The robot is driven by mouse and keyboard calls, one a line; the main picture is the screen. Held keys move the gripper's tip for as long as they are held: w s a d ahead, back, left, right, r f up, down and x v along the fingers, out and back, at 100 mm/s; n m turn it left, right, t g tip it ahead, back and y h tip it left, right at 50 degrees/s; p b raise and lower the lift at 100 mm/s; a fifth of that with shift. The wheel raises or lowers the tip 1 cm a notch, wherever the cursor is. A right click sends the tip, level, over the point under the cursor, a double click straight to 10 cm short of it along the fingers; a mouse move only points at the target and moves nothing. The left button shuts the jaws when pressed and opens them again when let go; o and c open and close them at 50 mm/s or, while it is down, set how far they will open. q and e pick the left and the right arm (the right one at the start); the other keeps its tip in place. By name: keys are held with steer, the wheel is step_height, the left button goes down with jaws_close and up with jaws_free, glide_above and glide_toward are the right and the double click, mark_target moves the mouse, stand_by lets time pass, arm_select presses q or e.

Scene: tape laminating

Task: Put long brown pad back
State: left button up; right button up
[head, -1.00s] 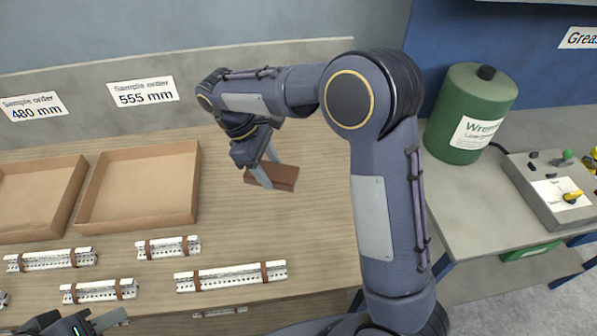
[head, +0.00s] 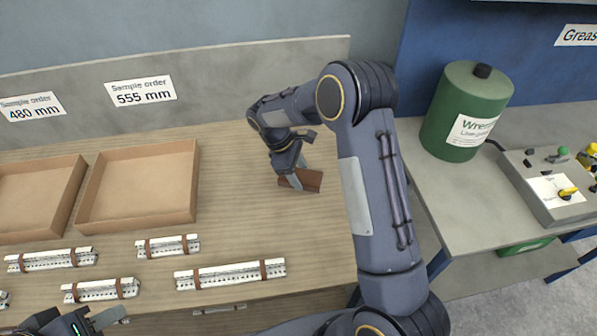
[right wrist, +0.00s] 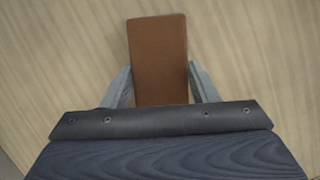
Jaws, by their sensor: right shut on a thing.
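The long brown pad (head: 308,180) is a reddish-brown block at the right side of the wooden table. My right gripper (head: 292,180) is shut on it, with a finger on either side. In the right wrist view the pad (right wrist: 158,58) extends forward between the two fingers of the gripper (right wrist: 162,88), over bare wood. It is at or just above the table top; I cannot tell if it touches. My left gripper (head: 104,322) is at the bottom left edge, partly cut off; its jaw state is unclear.
Two open cardboard trays (head: 140,222) stand at the left. Several white rails with brown bands (head: 230,275) lie along the table front. A green canister (head: 468,112) and a control box (head: 550,190) stand on the grey side table. Wood around the pad is clear.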

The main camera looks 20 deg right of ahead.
steer(key=shift+f, duration=0.15)
steer(key=o, duration=1)
